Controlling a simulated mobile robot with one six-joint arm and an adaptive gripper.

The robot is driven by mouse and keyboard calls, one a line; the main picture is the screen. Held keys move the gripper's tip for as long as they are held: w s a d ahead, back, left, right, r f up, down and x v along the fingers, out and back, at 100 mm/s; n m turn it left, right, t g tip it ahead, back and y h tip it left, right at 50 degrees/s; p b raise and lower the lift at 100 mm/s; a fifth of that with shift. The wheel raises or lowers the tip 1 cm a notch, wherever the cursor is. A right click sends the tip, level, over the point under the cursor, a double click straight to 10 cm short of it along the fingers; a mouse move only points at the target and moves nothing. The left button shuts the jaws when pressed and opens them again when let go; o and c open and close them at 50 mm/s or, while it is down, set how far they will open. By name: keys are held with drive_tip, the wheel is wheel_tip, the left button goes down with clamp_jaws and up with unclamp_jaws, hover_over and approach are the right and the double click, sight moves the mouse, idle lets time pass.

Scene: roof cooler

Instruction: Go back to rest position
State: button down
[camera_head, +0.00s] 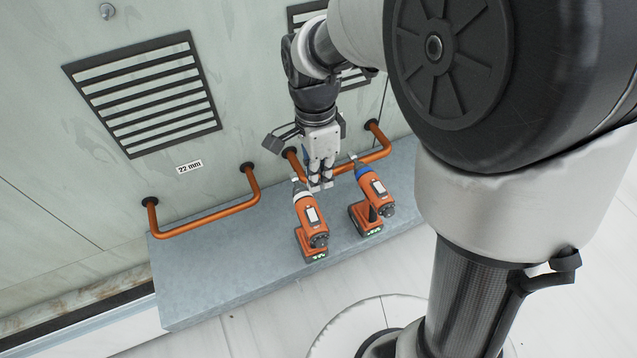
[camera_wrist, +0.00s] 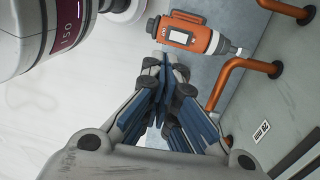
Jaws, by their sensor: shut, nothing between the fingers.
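My gripper (camera_head: 320,180) is shut and empty. In the head view it points down just above the grey ledge, between and behind two orange drills. The left drill (camera_head: 310,218) has a white collar and stands on the ledge. The right drill (camera_head: 374,193) has a blue collar and stands beside it. In the wrist view my gripper (camera_wrist: 165,95) has its blue-edged fingers together, and one orange drill (camera_wrist: 182,36) with a light collar shows past the fingertips. The other drill is not clearly seen there.
The grey ledge (camera_head: 220,265) runs along a pale wall. Orange pipe handles (camera_head: 215,215) stick out from the wall, one close behind my gripper (camera_head: 375,153). The ledge's left part is clear.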

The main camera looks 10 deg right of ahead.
drive_tip(key=shift+w+d+r, duration=0.1)
drive_tip(key=shift+r, duration=0.05)
idle(0.3)
drive_tip(key=s+d+f+n+t+b, duration=0.3)
drive_tip(key=s+n+b, duration=0.4)
drive_tip(key=b, duration=0.2)
drive_tip(key=s+d+f+n+t+b, duration=0.3)
drive_tip(key=s+d+f+n+b, duration=0.1)
drive_tip(key=s+n+b, duration=0.4)
drive_tip(key=shift+d+n+b, duration=0.25)
drive_tip(key=shift+n+b, duration=0.05)
drive_tip(key=shift+b, duration=0.25)
drive_tip(key=c, duration=2.3)
unclamp_jaws()
drive_tip(key=shift+f, duration=0.1)
